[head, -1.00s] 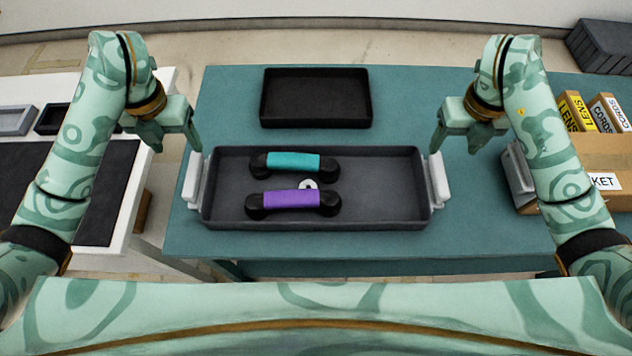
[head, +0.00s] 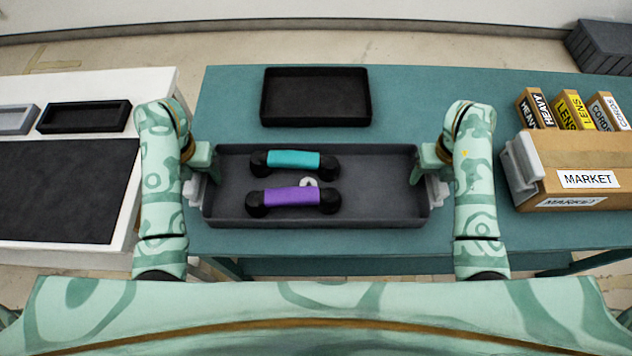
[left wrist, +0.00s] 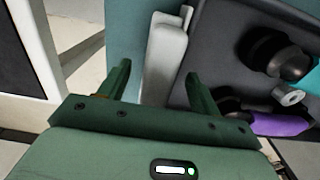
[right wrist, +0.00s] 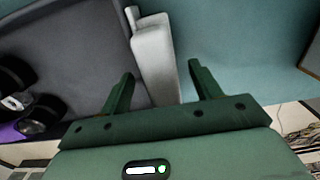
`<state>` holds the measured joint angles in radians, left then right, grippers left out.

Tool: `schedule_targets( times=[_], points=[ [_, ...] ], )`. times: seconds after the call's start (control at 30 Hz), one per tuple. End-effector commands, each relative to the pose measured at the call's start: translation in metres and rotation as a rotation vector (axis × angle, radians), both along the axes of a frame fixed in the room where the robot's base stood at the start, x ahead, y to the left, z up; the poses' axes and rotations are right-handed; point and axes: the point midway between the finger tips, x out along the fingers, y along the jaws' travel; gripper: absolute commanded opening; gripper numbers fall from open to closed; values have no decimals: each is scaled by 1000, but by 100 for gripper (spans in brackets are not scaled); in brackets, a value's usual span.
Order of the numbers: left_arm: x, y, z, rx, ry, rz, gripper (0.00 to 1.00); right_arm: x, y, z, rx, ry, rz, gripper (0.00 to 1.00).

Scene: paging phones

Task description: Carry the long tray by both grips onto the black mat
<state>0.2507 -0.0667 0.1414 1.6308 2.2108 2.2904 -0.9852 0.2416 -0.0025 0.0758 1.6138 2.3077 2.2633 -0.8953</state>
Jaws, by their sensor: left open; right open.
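The long grey tray (head: 385,190) lies on the teal table, with a white grip at each end. It holds a teal handset (head: 293,160), a purple handset (head: 291,197) and a small white ring (head: 309,182). My left gripper (left wrist: 155,85) is open, its fingers either side of the left white grip (left wrist: 165,55). My right gripper (right wrist: 160,85) is open, its fingers either side of the right white grip (right wrist: 153,50). In the head view my arms partly hide both grips. The black mat (head: 60,190) lies on the white table at the left, with nothing on it.
An empty black tray (head: 315,97) sits behind the long tray. The white table (head: 150,90) also bears a small black tray (head: 85,117) and a grey one (head: 15,119).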

Motion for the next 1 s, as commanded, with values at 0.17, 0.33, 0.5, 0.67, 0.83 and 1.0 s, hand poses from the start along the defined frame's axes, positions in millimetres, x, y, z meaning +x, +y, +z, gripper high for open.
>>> schedule_targets(
  times=[0.17, 0.33, 0.5, 0.67, 0.83, 1.0],
  points=[
    [0, 0, -1, -1, 0, 1, 64, 0, 0, -1, 0, 0, 0, 64],
    [0, 0, -1, -1, 0, 1, 44, 0, 0, -1, 0, -1, 0, 44],
    [0, 0, 0, -1, 0, 1, 0, 0, 0, 0, 0, -1, 0, 0],
    [0, 0, 0, -1, -1, 1, 0, 0, 0, 0, 0, -1, -1, 0],
    [1, 0, 4, -1, -4, 1, 0, 1, 0, 4, 0, -4, -1, 0],
    [1, 0, 19, -1, -10, 1, 0, 2, 0, 19, 0, -10, -1, 0]
  ],
)
